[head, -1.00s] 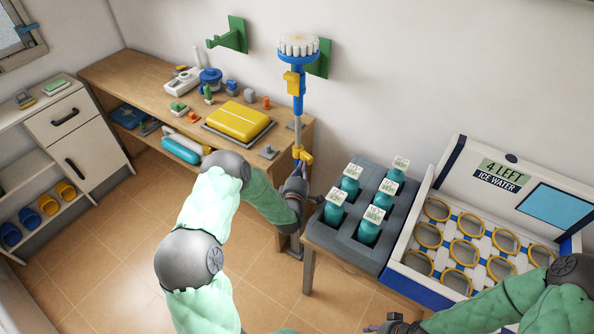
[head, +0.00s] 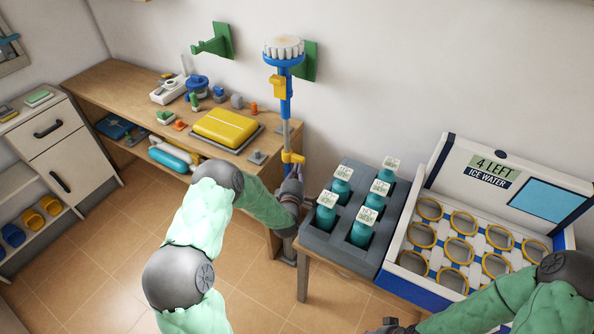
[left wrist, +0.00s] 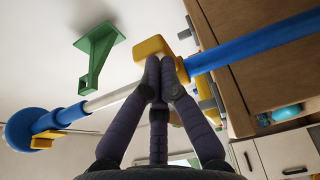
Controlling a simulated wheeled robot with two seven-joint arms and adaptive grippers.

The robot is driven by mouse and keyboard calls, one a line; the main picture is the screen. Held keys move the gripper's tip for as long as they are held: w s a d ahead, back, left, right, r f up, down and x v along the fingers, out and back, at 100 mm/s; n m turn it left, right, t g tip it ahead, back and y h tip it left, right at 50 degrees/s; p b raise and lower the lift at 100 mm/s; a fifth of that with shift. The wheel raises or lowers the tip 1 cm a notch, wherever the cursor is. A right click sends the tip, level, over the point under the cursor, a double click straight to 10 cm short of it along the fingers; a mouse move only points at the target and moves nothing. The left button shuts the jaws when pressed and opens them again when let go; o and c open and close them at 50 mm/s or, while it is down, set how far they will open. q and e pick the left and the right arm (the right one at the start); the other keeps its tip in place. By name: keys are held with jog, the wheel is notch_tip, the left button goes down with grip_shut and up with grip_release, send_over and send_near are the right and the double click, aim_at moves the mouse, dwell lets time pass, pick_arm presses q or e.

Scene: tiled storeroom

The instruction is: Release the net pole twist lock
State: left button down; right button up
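The net pole (head: 285,107) stands upright by the wall at the right end of the wooden bench. It has a blue upper part, a grey lower section and a white, ribbed round head (head: 284,47). A yellow twist lock (head: 293,157) sits low on it; the lock also shows in the left wrist view (left wrist: 152,47). My left gripper (head: 296,172) is at the pole, just under the lock. In the left wrist view its dark fingers (left wrist: 162,62) overlap the lock, tips close together; their grip is unclear. My right gripper (head: 390,328) is cut off at the bottom edge.
A grey crate (head: 322,243) with several teal bottles stands close right of the pole. Beside it is a white box (head: 415,205) with yellow rings. The wooden bench (head: 115,88) bears a yellow case (head: 226,127). Green wall brackets (head: 214,42) are above. Tiled floor is free in front.

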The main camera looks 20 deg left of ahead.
pick_arm(q)
notch_tip(320, 180, up, 10)
dwell(0.6)
